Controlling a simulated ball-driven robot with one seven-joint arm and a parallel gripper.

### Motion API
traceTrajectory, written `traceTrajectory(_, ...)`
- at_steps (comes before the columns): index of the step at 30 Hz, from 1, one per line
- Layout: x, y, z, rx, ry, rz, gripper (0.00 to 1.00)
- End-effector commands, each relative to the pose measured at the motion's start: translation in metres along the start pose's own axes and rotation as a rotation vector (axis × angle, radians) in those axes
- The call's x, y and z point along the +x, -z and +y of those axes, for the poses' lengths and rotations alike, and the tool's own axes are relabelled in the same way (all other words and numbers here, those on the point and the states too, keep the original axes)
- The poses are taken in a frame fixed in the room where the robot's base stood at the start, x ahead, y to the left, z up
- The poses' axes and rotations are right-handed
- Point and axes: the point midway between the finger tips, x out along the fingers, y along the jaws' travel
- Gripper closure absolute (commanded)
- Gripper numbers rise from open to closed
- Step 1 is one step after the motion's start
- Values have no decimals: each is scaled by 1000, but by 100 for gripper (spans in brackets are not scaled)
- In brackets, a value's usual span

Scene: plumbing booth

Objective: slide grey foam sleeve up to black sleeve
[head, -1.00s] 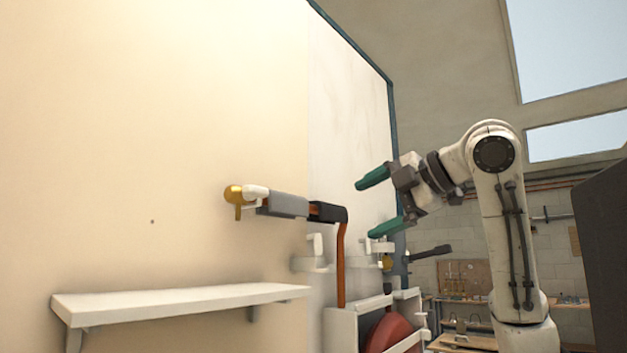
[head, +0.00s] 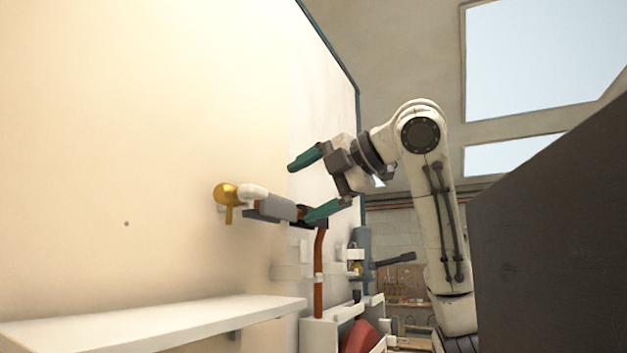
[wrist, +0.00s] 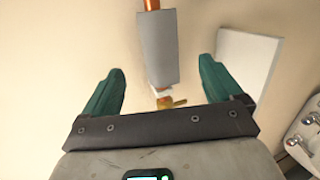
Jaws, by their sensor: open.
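The grey foam sleeve (head: 277,208) sits on a horizontal copper pipe on the wall, right of the brass fitting (head: 226,194). The black sleeve (head: 318,222) is at the pipe's right bend, partly hidden by my lower finger. A little bare copper shows between the sleeves. My gripper (head: 299,193) is open and empty, its fingers pointing left near the pipe's right part. In the wrist view the grey sleeve (wrist: 157,45) lies in the gap between my open fingers (wrist: 161,66). How far it is beyond the fingertips I cannot tell. The black sleeve is outside that view.
A white shelf (head: 150,318) juts from the wall below the pipe; it also shows in the wrist view (wrist: 248,65). The copper pipe drops (head: 319,270) from the bend to a white box with a red round part (head: 359,338). A dark panel (head: 550,260) stands at the right.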

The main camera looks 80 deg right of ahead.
Motion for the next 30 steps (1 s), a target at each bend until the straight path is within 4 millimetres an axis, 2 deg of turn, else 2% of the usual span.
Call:
traceTrajectory(9,55,0,2,0,2,2,7)
traceTrajectory(15,78,0,1,0,1,2,7)
traceTrajectory(20,85,0,0,0,0,1,7)
traceTrajectory(28,86,1,0,-1,-1,1,7)
traceTrajectory(30,86,1,0,-1,-1,1,14)
